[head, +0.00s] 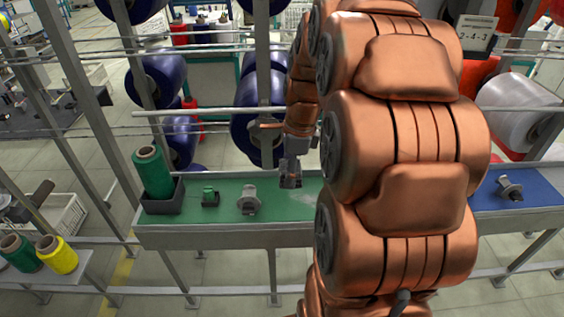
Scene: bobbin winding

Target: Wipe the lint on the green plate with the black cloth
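The green plate (225,215) covers the left part of a long grey bench. A faint pale patch (308,204), which looks like lint, lies on it just right of and in front of my gripper. My gripper (290,180) points down at the plate, low over it or touching it; I cannot tell which. Its fingers are small and dark, and I cannot tell whether they hold anything. I cannot make out the black cloth as a separate thing; it may be at the fingers or behind my copper arm, which hides the plate's right end.
On the plate's left stand a green thread cone (151,172) in a dark box (163,203), a small green-topped part (210,196) and a grey metal spool piece (249,200). A blue plate (530,192) with another metal piece (510,188) lies right. A horizontal rail (215,112) runs behind.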

